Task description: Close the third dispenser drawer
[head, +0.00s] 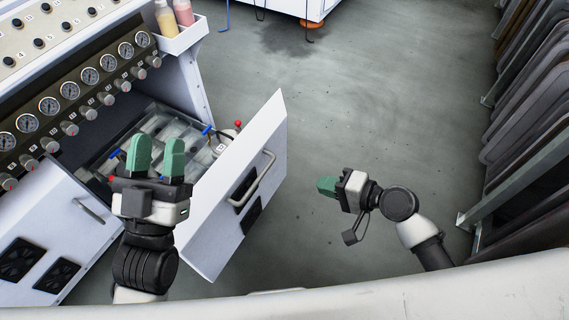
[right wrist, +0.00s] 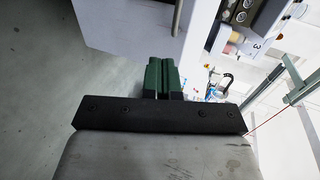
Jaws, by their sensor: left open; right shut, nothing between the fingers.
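A white drawer front (head: 232,185) with a bar handle (head: 252,178) and black vents stands out from the machine at an angle, open. It also shows at the top of the right wrist view (right wrist: 130,25). I cannot tell its number. My left gripper (head: 156,156) is open and empty, left of this front and above the open bay, hiding part of the contents. My right gripper (head: 328,186) is shut and empty, right of the front and apart from its handle. Its green fingers are together in the right wrist view (right wrist: 162,77).
Another white front (head: 45,225) with a handle and fans is at the left. The gauge panel (head: 80,85) runs above the bay. A bottle holder (head: 185,38) juts out at the top. Dark panels in a rack (head: 530,130) line the right. The floor between is clear.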

